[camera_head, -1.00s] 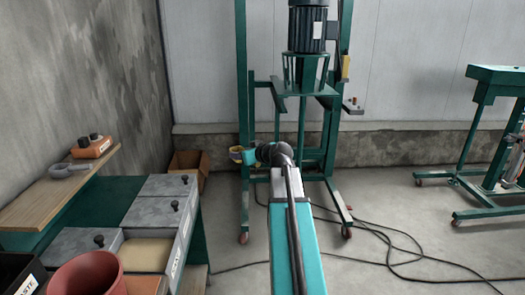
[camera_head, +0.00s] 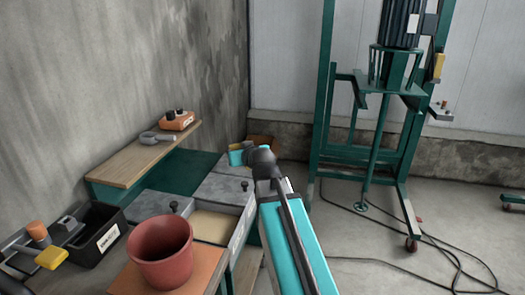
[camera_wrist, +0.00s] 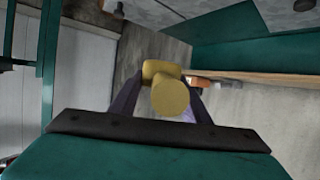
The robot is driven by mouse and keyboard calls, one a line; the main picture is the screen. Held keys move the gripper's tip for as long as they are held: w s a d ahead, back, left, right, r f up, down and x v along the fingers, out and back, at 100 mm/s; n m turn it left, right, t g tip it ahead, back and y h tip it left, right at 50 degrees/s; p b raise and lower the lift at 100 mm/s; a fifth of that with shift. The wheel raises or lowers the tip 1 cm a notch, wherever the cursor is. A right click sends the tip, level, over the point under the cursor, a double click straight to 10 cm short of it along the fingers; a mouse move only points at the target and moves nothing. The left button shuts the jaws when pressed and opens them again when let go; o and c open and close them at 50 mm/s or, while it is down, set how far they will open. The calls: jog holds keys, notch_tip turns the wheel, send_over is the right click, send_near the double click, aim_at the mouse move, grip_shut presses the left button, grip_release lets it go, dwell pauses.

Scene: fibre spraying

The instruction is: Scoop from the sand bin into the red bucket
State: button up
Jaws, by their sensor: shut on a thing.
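The red bucket (camera_head: 160,252) stands upright and open on a wooden board at the lower left in the head view. Just right of it is the open sand bin (camera_head: 240,232), with pale sand inside. My gripper (camera_head: 238,155) is beyond the bins at the end of my teal arm. In the wrist view my gripper (camera_wrist: 165,108) has its dark fingers shut on a yellow-handled tool (camera_wrist: 171,96), its rounded handle end facing the camera. The tool's far part is hidden, so I cannot tell whether it carries sand.
Lidded grey bins (camera_head: 224,188) adjoin the sand bin. A wooden shelf (camera_head: 135,165) behind holds an orange box (camera_head: 178,121) and a grey ring-shaped item (camera_head: 157,138). A black tray (camera_head: 97,238) stands left of the bucket. A green frame (camera_head: 322,130) and floor cables are at right.

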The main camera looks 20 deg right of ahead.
jog(key=a+r, duration=0.1)
jog(key=a, duration=1)
jog(key=shift+s+a+r+n+y, duration=0.2)
jog(key=shift+a+n+y, duration=0.1)
jog(key=shift+a+y, duration=0.1)
jog(key=shift+a, duration=0.1)
